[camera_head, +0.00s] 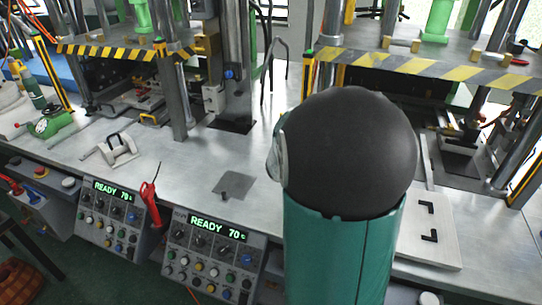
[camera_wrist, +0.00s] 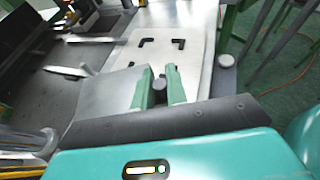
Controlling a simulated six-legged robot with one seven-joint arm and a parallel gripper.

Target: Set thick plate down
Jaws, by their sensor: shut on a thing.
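The thick plate (camera_wrist: 110,98) is a grey metal slab at the left of my fingers in the wrist view. My gripper (camera_wrist: 159,82) has two green fingers, shut on the plate at a small dark knob between them. Beyond it lies a pale board (camera_wrist: 196,46) with black L-shaped corner marks, partly covered by the plate and fingers. I cannot tell whether the plate touches the surface below. In the head view, my dark round arm joint and teal link hide the gripper and thick plate; the marked board (camera_head: 448,250) shows at their right.
A thin grey square plate (camera_head: 238,184) with a small knob lies on the metal bench (camera_head: 190,165). Presses with striped guards (camera_head: 425,66) stand behind. Control boxes reading READY (camera_head: 215,255) line the front edge, with a red-handled tool (camera_head: 150,198) between them.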

